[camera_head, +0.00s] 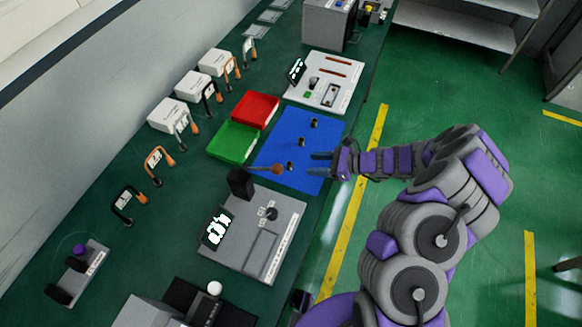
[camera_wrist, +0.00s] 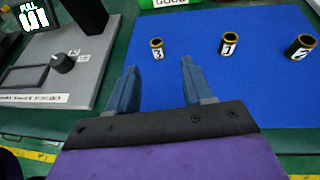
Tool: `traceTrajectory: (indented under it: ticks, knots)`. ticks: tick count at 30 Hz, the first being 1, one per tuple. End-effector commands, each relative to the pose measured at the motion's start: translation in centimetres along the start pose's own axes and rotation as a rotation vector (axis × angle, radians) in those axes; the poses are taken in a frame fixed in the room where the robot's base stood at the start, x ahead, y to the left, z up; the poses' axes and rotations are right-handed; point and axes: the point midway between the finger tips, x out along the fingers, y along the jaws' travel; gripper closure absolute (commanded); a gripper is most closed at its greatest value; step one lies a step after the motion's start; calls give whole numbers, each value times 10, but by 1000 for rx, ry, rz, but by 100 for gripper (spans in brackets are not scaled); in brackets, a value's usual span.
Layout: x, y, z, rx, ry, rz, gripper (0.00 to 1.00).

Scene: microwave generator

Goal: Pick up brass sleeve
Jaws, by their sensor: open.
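Three small brass sleeves with dark sides and number labels stand upright on a blue mat (camera_head: 270,178). In the wrist view the left sleeve (camera_wrist: 157,49) reads 3, the middle sleeve (camera_wrist: 229,44) appears to read 1, and the right sleeve (camera_wrist: 300,46) reads 2. In the head view they form a slanting row: near (camera_head: 290,166), middle (camera_head: 301,142) and far (camera_head: 314,123). My gripper (camera_head: 311,164) is open and empty over the mat's right edge. In the wrist view its fingertips (camera_wrist: 158,64) lie on either side of sleeve 3, short of it.
A green tray (camera_head: 232,142) and a red tray (camera_head: 255,110) sit beyond the mat. A grey device (camera_head: 250,245) with a black block (camera_head: 240,183) stands beside the mat's near end. A white panel (camera_head: 325,82) lies past its far end.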

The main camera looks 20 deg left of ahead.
Motion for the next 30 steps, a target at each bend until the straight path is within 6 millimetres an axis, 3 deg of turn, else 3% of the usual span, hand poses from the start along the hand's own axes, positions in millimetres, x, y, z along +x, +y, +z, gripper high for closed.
traceTrajectory:
  ticks: [3,13,21,30]
  knots:
    - [22,1,-1,-1,1,2,49]
    - [46,1,0,-1,1,1,49]
    - [83,4,3,-1,0,2,49]
    - [90,3,5,0,0,0,49]
